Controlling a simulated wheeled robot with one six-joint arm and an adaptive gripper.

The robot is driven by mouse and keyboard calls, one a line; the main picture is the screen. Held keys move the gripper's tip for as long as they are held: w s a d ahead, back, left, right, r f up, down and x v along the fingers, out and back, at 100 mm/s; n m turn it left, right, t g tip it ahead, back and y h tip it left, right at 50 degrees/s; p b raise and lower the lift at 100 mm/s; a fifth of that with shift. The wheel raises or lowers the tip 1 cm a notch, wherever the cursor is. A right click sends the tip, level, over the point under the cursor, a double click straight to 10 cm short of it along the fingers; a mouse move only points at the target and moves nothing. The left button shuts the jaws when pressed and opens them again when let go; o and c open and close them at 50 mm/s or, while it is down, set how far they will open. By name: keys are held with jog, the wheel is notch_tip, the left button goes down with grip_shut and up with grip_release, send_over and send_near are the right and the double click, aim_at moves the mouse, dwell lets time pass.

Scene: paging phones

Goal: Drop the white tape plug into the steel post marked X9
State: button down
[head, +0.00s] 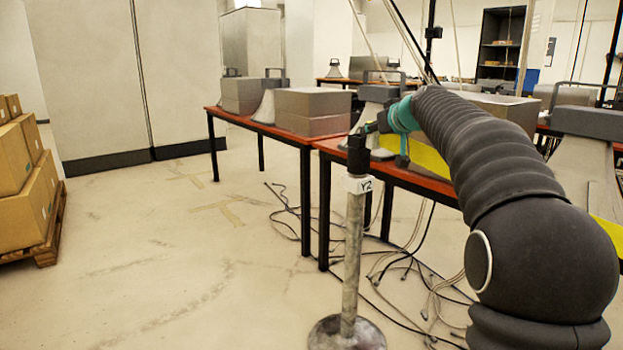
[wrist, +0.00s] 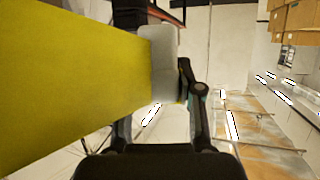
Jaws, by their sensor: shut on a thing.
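The white tape plug (wrist: 163,65) is at the end of a wide yellow tape (wrist: 75,85) in the wrist view. My gripper (wrist: 172,85) is shut on the plug, with its dark fingers on both sides. In the head view my gripper (head: 372,127) is just above and right of the black top of a steel post (head: 353,250). That post bears a white label reading Y2. I cannot tell whether gripper and post touch. The yellow tape (head: 430,160) runs right behind my arm. The plug is not clear in the head view. I see no label reading X9.
Red-topped tables (head: 255,128) with grey boxes and horn-shaped phones stand behind the post. Loose cables (head: 400,265) lie on the floor beneath them. Cartons (head: 25,165) sit on a pallet at the left. The floor at left centre is clear.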

notch_tip(320, 180, down, 18)
jog(key=w+m+h, duration=0.1)
jog(key=m+h, duration=0.2)
jog(key=h, duration=0.1)
jog(key=shift+w+m+t, duration=0.3)
jog(key=shift+t, duration=0.1)
jog(key=shift+a+f, duration=0.1)
jog(key=shift+f, duration=0.1)
